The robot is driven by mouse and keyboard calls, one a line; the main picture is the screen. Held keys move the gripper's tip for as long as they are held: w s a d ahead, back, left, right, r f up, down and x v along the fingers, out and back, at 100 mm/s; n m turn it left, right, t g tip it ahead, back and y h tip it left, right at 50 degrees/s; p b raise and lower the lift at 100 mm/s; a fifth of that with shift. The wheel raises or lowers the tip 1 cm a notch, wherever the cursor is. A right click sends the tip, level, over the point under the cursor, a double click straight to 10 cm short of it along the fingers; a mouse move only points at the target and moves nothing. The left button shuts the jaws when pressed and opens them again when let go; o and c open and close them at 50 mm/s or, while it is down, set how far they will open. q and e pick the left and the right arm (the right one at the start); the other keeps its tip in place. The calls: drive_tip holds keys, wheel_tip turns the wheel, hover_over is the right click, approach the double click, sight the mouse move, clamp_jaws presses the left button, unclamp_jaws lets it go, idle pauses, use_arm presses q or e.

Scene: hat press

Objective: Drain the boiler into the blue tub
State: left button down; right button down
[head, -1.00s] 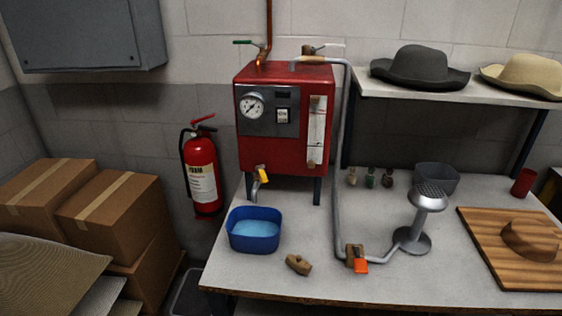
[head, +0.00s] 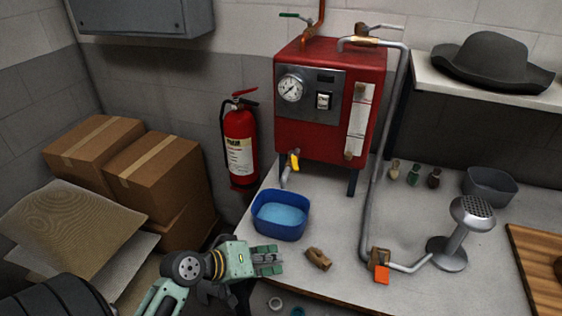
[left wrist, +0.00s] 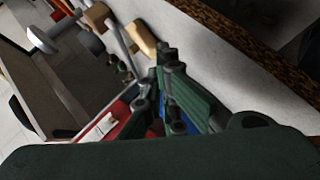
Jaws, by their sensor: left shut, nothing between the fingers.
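The red boiler (head: 325,120) stands on legs at the back of the bench. Its drain tap, with a yellow handle (head: 294,162), sits low on the front with a grey spout pointing down. The blue tub (head: 281,228) stands below and just in front of the spout, with light blue liquid in it. My left gripper (head: 279,260) is shut and empty, in front of the tub and below it in the picture, near the bench's front left edge. My right gripper is not in view.
A wooden block (head: 318,259) lies right of my left gripper. A grey pipe (head: 372,200) runs down to a valve with an orange tab (head: 382,274) and a steamer head (head: 472,212). A fire extinguisher (head: 240,145) and boxes (head: 155,170) stand left of the bench.

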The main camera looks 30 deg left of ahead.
sight(294, 162)
use_arm(q)
drive_tip(key=w+a+r+n+t+y, duration=0.1)
drive_tip(key=w+a+r+n+t, duration=0.3)
drive_tip(key=a+r, duration=0.35)
drive_tip(key=w+a+r+n+t+y, duration=0.2)
drive_tip(key=a+r+n+t, duration=0.1)
drive_tip(key=a+r+n, duration=0.4)
drive_tip(key=w+d+p, duration=0.1)
drive_tip(key=w+p, duration=0.2)
drive_tip(key=w, duration=0.3)
drive_tip(key=w+d+m+p, duration=0.1)
drive_tip(key=w+d+p, duration=0.1)
drive_tip(key=w, duration=0.4)
drive_tip(key=shift+d+f+m+h+p, duration=0.25)
drive_tip(key=shift+f+m+h+p, duration=0.05)
drive_tip(key=shift+f+p, duration=0.1)
drive_tip(key=shift+d, duration=0.1)
